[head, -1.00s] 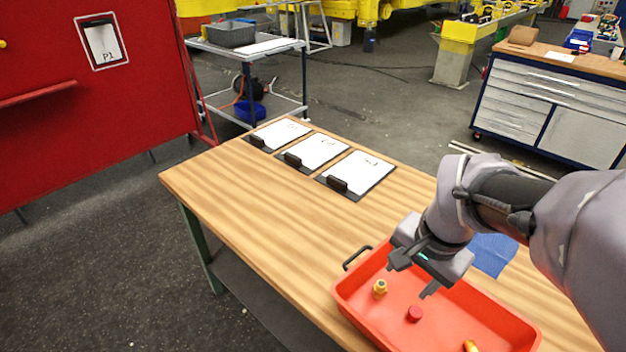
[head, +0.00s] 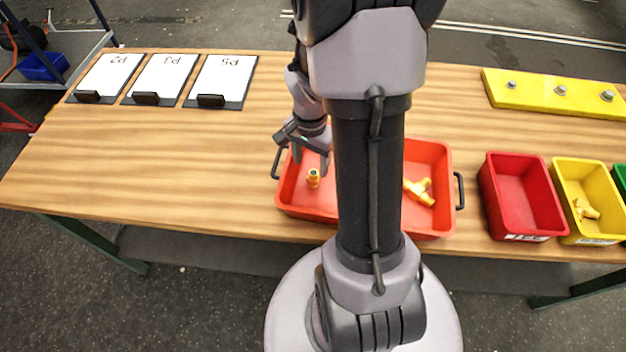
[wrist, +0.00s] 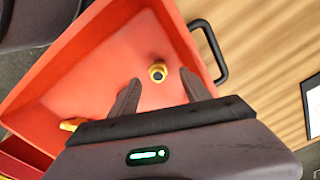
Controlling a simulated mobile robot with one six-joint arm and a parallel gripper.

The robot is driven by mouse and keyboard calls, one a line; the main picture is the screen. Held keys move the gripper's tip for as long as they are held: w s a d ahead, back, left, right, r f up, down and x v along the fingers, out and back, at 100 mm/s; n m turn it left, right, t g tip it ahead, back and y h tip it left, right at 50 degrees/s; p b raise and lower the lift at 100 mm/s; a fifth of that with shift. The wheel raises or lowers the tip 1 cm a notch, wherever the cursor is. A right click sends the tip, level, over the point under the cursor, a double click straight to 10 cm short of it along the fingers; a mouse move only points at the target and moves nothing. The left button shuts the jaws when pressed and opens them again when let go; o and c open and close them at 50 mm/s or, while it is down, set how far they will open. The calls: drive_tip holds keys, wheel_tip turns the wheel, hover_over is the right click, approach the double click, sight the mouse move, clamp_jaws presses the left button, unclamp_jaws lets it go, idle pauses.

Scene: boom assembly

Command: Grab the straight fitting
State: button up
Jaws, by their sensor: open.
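The straight fitting (head: 313,178), small and brass-yellow with a dark opening on top, stands upright in the left part of the orange-red tray (head: 285,196). In the wrist view the fitting (wrist: 157,71) appears between my fingertips, near the tray's end wall. My gripper (head: 309,160) is open and empty, over the left part of the tray. Its two fingers (wrist: 160,80) point toward the fitting on either side; no contact shows, and the exact height above it is hard to tell.
A yellow tee-shaped fitting (head: 419,191) lies in the tray's right part. My arm hides the tray's middle. A red bin (head: 521,196) and a yellow bin (head: 588,200) stand to the right. Clipboards (head: 220,82) lie at the back left. The left tabletop is clear.

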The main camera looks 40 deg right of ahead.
sight(314, 173)
drive_tip(key=f, duration=0.1)
drive_tip(key=f+b, duration=0.1)
drive_tip(key=f, duration=0.1)
drive_tip(key=f+b, duration=0.1)
drive_tip(key=f, duration=0.1)
drive_tip(key=shift+s+d+f, duration=0.15)
drive_tip(key=shift+d+f, duration=0.1)
drive_tip(key=shift+d, duration=0.1)
drive_tip(key=shift+r, duration=0.1)
clamp_jaws()
